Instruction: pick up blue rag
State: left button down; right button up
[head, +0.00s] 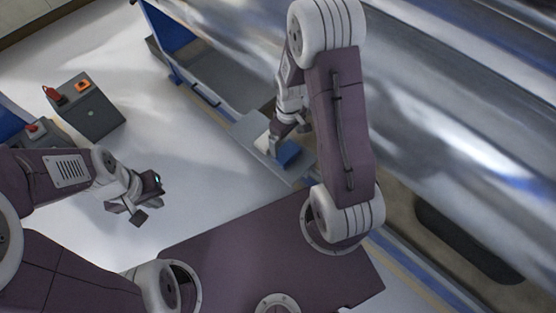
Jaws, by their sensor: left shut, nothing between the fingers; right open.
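The blue rag (288,153) lies as a small blue patch on a grey ledge (301,172) beside the large shiny roller. My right gripper (274,145) points down right at the rag, with its fingers open. The arm and the fingers hide part of the rag, and I cannot tell whether they touch it. My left gripper (151,204) is shut and empty, over the pale floor at the left, well away from the rag.
A large shiny metal roller (440,75) fills the upper right. A grey tray (215,75) with a blue frame stands behind the ledge. A grey control box (91,108) with a red and an orange part stands at the left. The pale floor between is clear.

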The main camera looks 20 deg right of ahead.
aim_at(287, 152)
jog(key=shift+s+d+r, duration=0.1)
jog(key=shift+s, duration=0.15)
notch_tip(287, 152, down, 4)
jog(key=shift+w+r+b, duration=0.1)
jog(key=shift+b, duration=0.55)
notch_tip(287, 152, down, 5)
jog(key=shift+r+b, duration=0.1)
jog(key=shift+b, duration=1.1)
jog(key=shift+f, duration=0.3)
jog(key=shift+r, duration=0.15)
jog(key=c, duration=1.2)
notch_tip(287, 152, up, 9)
jog(key=p, duration=0.3)
jog(key=shift+r+p, duration=0.1)
jog(key=shift+p, duration=0.3)
jog(key=shift+r, duration=0.45)
